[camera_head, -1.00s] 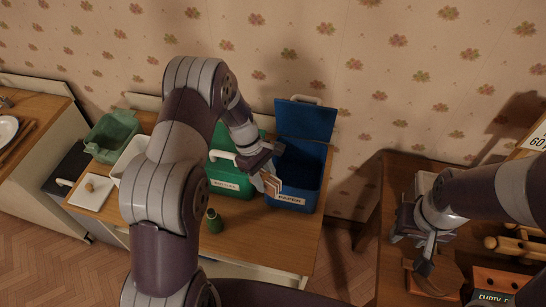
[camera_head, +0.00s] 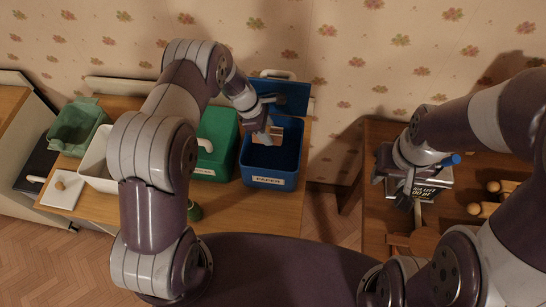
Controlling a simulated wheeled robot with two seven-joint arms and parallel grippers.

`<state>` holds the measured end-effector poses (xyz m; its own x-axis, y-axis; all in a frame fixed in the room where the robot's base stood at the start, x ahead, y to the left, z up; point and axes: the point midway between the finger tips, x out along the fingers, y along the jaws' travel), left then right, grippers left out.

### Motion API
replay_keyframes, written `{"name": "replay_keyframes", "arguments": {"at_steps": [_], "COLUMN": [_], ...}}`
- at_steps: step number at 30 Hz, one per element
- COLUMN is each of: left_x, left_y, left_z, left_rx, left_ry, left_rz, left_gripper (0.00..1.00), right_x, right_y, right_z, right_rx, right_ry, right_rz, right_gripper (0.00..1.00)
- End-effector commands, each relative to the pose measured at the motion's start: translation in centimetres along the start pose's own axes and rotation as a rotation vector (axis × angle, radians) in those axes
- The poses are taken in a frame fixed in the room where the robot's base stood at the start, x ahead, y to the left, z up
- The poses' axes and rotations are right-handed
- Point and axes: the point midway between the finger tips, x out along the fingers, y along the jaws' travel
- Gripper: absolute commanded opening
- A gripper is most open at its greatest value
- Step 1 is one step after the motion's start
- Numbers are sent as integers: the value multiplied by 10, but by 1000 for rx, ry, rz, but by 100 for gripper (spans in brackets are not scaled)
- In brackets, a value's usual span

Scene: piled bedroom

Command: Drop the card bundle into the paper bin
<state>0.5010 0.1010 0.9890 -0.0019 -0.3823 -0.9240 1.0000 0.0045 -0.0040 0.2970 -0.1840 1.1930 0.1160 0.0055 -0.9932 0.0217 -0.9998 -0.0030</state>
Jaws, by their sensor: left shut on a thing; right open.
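The paper bin (camera_head: 269,182) is a blue box labelled PAPER on the wooden counter, with its blue lid (camera_head: 288,95) raised at the back. My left gripper (camera_head: 268,135) is over the open bin and is shut on the card bundle (camera_head: 277,136). The bundle is a small tan and brown stack, partly hidden by the fingers. It appears against the bin's dark opening; its exact height relative to the rim is hard to tell. My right gripper (camera_head: 396,192) is open above the right-hand table, with no thing seen held.
A green bin (camera_head: 222,135) stands directly left of the paper bin, with a white tub (camera_head: 97,165) and a green basin (camera_head: 77,128) further left. A small dark green object (camera_head: 194,211) is at the counter front. A dark printed box (camera_head: 432,182) and wooden pieces lie on the right table.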

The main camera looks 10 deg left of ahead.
Motion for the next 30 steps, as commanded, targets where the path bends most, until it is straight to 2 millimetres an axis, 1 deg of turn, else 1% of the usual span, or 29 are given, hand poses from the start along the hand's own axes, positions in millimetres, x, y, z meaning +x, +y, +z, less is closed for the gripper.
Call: {"name": "replay_keyframes", "arguments": {"at_steps": [1,2,10,11,12,13,23,26,29,30], "left_x": [10,11,11,11,10,11,8,-3,-23,-32], "left_y": [0,0,1,1,1,1,1,2,2,2], "left_z": [-4,-5,-4,-4,-4,-4,-5,-5,-6,-6], "left_rx": [0,1,1,1,1,1,1,2,1,2], "left_ry": [0,0,0,0,0,0,0,0,0,0], "left_rz": [1,1,2,2,2,1,2,5,7,6], "left_gripper": [12,12,12,52,65,72,72,72,72,72], "right_x": [9,10,9,9,9,9,10,16,23,26], "right_y": [0,0,0,0,0,0,0,0,0,0], "right_z": [1,1,1,1,1,1,1,2,3,3], "right_rx": [0,0,0,0,0,0,0,0,0,0], "right_ry": [0,0,0,0,0,1,0,0,0,0], "right_rz": [0,0,0,0,0,0,0,0,0,0], "right_gripper": [43,43,43,43,43,43,43,43,43,43]}}
